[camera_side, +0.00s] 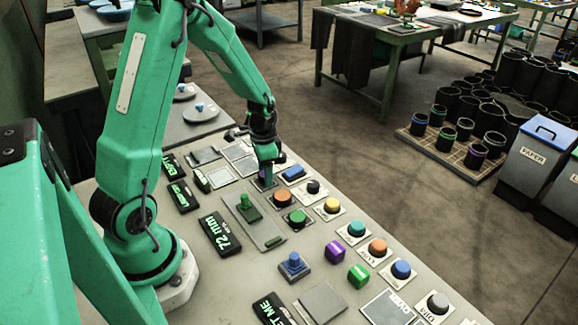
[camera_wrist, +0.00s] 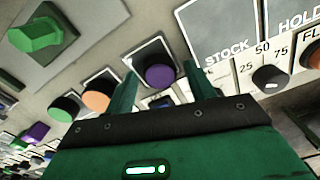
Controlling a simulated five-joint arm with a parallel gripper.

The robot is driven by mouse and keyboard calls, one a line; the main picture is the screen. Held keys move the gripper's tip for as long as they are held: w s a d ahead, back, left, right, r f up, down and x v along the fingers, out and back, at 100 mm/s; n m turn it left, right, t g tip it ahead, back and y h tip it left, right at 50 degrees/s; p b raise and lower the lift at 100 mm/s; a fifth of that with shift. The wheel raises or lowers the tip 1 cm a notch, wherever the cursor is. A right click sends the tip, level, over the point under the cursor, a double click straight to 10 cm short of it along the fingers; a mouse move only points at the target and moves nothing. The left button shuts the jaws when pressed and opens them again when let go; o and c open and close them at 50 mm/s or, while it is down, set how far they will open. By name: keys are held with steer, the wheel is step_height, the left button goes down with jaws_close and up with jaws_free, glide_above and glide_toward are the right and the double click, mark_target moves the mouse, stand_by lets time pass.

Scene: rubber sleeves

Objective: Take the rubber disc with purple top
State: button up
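The rubber disc with purple top (camera_wrist: 160,76) is black-sided and sits on a pale-edged square plate in the wrist view. My gripper (camera_wrist: 160,71) has its two green fingers apart, one on each side of the disc in the picture. A gap shows between the disc and each finger. In the side view my gripper (camera_side: 267,178) points down close over a small plate behind the orange and green discs. There the purple disc is mostly hidden by the gripper. I cannot tell whether the fingertips are level with the disc.
An orange-topped disc (camera_wrist: 97,97) and a green-topped disc (camera_wrist: 65,107) stand to the left in the wrist view. A green knob (camera_wrist: 38,33) is farther left, and a small dial (camera_wrist: 268,78) is at right. A purple block (camera_side: 335,250) and several coloured buttons line the bench's right side.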

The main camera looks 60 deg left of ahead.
steer(key=c, duration=0.8)
steer(key=shift+r, duration=0.15)
steer(key=shift+r, duration=0.85)
step_height(320, 180, up, 2)
steer(key=shift+r, duration=0.15)
steer(key=d+r, duration=0.2)
steer(key=d, duration=0.1)
steer(key=s+d+r, duration=0.1)
steer(key=d+r, duration=0.1)
steer(key=d, duration=0.2)
steer(key=d+r, duration=0.2)
steer(key=d, duration=0.2)
steer(key=shift+s+d+r, duration=0.25)
steer(key=shift+s+r, duration=0.15)
